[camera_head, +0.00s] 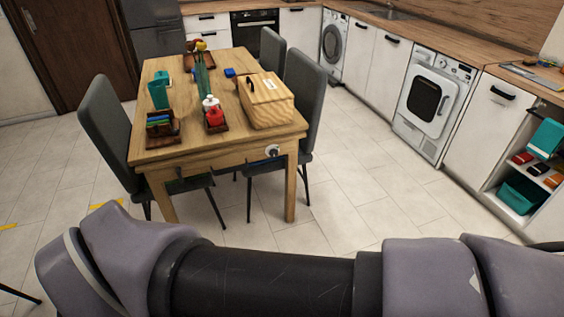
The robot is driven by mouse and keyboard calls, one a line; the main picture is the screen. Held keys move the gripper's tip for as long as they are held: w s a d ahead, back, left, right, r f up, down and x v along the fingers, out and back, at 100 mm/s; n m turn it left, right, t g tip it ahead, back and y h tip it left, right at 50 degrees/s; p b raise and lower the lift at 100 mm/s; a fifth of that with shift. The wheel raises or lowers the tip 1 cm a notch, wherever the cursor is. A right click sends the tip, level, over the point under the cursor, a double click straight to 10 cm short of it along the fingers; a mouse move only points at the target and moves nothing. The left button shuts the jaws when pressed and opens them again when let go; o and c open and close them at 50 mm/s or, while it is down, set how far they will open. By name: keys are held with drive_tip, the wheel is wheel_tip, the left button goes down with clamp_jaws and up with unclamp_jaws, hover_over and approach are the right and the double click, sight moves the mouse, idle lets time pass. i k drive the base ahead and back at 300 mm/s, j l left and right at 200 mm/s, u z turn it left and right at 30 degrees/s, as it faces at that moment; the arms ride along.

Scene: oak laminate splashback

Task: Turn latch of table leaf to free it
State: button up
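The wooden table (180,152) stands ahead, left of the picture's middle, with its near end facing me. A small round white fitting with a dark part (272,151) sits on that near end, toward the right corner; it may be the latch, but it is too small to tell how it is turned. Thin dark pieces (181,172) show lower on the same end, around the apron. I cannot make out a separate leaf clearly. My arm's links cross the bottom of the picture. My gripper is out of view.
A wooden box (266,101), a teal container (159,92) and small trays with items stand on the tabletop. Grey chairs (107,130) flank the table. Cabinets and a white front-loading machine (430,104) line the right. Tiled floor (370,190) is clear right of the table.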

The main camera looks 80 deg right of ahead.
sight(179, 169)
drive_tip(key=z, duration=1.5)
drive_tip(key=i+j, duration=0.6)
drive_tip(key=j, duration=0.15)
drive_tip(key=i+j, duration=0.6)
drive_tip(key=j, duration=0.2)
drive_tip(key=u, duration=0.05)
